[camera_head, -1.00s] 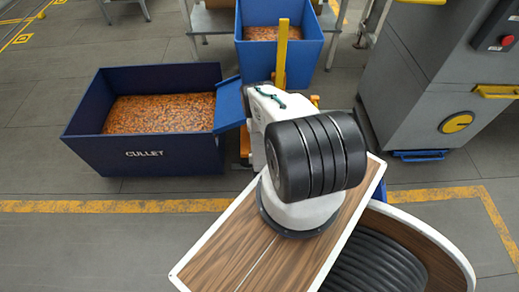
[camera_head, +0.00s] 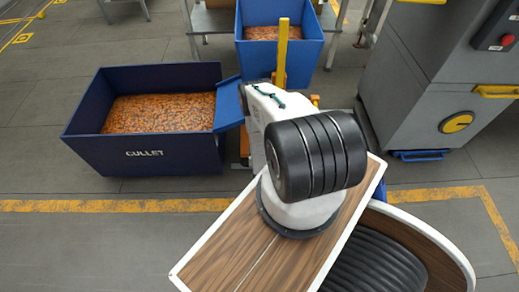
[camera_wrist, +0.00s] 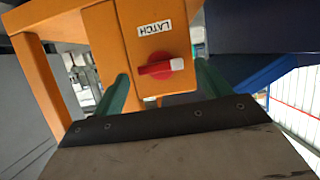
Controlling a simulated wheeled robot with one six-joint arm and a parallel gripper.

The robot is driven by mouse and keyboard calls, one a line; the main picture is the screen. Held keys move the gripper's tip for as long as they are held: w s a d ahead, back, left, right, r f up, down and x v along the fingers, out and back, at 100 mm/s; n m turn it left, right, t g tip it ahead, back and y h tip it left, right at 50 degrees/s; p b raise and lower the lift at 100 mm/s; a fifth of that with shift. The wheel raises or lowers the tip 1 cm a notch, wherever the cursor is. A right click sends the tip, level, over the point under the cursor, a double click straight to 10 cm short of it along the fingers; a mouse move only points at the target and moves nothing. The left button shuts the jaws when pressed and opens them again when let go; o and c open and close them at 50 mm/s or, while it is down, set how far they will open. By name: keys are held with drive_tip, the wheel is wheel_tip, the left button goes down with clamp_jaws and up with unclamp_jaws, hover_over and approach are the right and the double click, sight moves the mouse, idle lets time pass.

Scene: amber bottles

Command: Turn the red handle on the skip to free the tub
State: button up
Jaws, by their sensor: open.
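A red handle (camera_wrist: 160,67), with a pale face on its bar, sits on a round red base on an orange panel (camera_wrist: 133,22) labelled LATCH. My gripper (camera_wrist: 163,78) is open, its green fingers on either side of the handle in the wrist view. I cannot tell whether they touch it. In the head view my arm hides the gripper and handle. A dark blue bin (camera_head: 150,155) marked CULLET, full of orange-brown bits, stands left of my arm. A blue tub (camera_head: 310,60) with similar contents stands behind. I cannot tell which is the skip.
A yellow post (camera_head: 283,45) rises just behind my arm. A grey machine (camera_head: 425,95) with a yellow round knob (camera_head: 456,122) stands at the right. An orange frame leg (camera_wrist: 40,85) shows left of the panel. Grey floor at the front left is clear.

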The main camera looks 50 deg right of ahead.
drive_tip(key=shift+v, duration=2.7)
